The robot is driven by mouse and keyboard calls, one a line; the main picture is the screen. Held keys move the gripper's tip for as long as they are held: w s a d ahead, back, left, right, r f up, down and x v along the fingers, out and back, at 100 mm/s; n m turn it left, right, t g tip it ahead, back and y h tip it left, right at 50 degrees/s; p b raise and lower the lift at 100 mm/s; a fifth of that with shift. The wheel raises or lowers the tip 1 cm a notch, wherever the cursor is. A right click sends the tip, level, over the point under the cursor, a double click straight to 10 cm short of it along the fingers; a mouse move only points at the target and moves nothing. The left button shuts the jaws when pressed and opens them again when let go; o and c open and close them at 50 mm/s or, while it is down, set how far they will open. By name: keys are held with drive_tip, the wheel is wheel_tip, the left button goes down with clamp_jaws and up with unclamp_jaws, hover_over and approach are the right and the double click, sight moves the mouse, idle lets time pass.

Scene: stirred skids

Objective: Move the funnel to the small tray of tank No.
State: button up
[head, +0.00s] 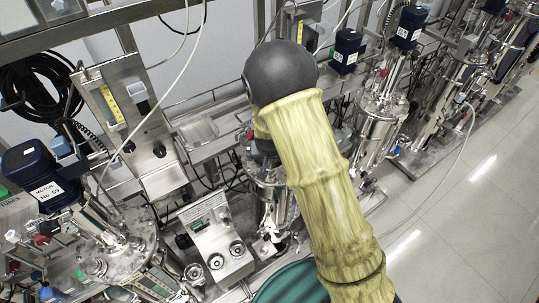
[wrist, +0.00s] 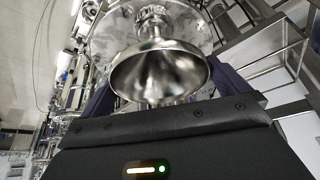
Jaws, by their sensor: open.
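A shiny metal funnel (wrist: 160,72) shows in the wrist view, its wide mouth facing the camera. It lies between the two dark fingers of my gripper (wrist: 168,88), which are spread apart; I cannot tell if either finger touches it. A round metal tank top shows behind the funnel. In the head view my arm covers the middle, and I cannot make out the gripper or the funnel.
A steel tank (head: 125,262) with a dark labelled motor (head: 42,175) stands at left. A control box (head: 217,238) with knobs is in front. More tanks (head: 383,105) stand along the rail to the right. Hoses and cables hang about. The floor (head: 465,225) at right is clear.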

drive_tip(key=shift+f, duration=0.1)
drive_tip(key=shift+c, duration=0.4)
drive_tip(key=c, duration=0.6)
drive_tip(key=shift+r+p, duration=0.5)
drive_tip(key=shift+r, duration=0.3)
